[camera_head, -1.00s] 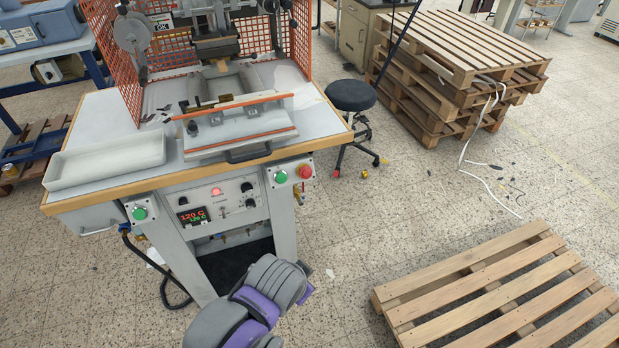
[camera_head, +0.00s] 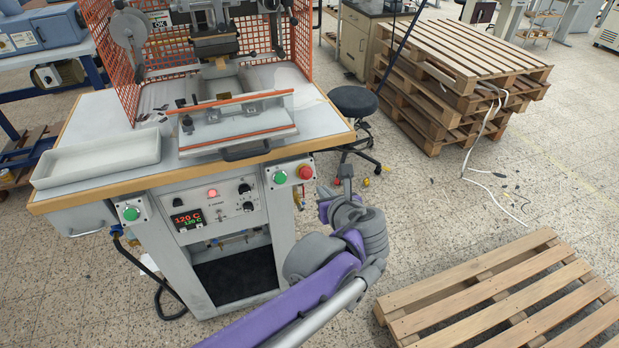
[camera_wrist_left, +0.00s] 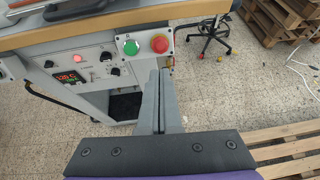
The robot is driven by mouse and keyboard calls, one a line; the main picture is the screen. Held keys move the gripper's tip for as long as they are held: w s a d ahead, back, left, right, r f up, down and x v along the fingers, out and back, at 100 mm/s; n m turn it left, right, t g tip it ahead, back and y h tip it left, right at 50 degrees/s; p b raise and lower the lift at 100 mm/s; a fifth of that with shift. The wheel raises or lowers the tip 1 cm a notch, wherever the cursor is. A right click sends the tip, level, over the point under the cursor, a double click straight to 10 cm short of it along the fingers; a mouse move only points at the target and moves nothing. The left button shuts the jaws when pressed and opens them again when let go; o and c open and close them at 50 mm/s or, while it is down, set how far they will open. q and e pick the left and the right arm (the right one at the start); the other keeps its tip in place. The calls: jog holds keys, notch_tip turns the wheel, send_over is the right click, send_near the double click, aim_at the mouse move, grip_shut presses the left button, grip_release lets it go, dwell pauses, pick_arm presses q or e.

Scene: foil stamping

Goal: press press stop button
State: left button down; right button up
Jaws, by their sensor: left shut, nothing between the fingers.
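The red stop button (camera_head: 305,172) sits on a small box at the right end of the press's front panel, beside a green button (camera_head: 280,177). In the left wrist view the red button (camera_wrist_left: 159,44) is just beyond the fingertips, with the green button (camera_wrist_left: 131,47) to its left. My left gripper (camera_head: 345,168) is shut and empty, to the right of the red button in the head view. In the wrist view its fingers (camera_wrist_left: 161,72) lie together below the button, with a visible gap. My right gripper is not in view.
The press table (camera_head: 105,112) carries a white tray (camera_head: 95,160) and an orange mesh guard. Another green button (camera_head: 130,213) is on the left. A black stool (camera_head: 353,100) stands behind my gripper. Pallets (camera_head: 500,295) lie at the right; floor between is open.

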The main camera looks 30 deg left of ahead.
aim_at(307, 174)
pick_arm(q)
jog(key=b+x, duration=0.1)
jog(key=x, duration=1.3)
jog(key=shift+d+f, duration=0.1)
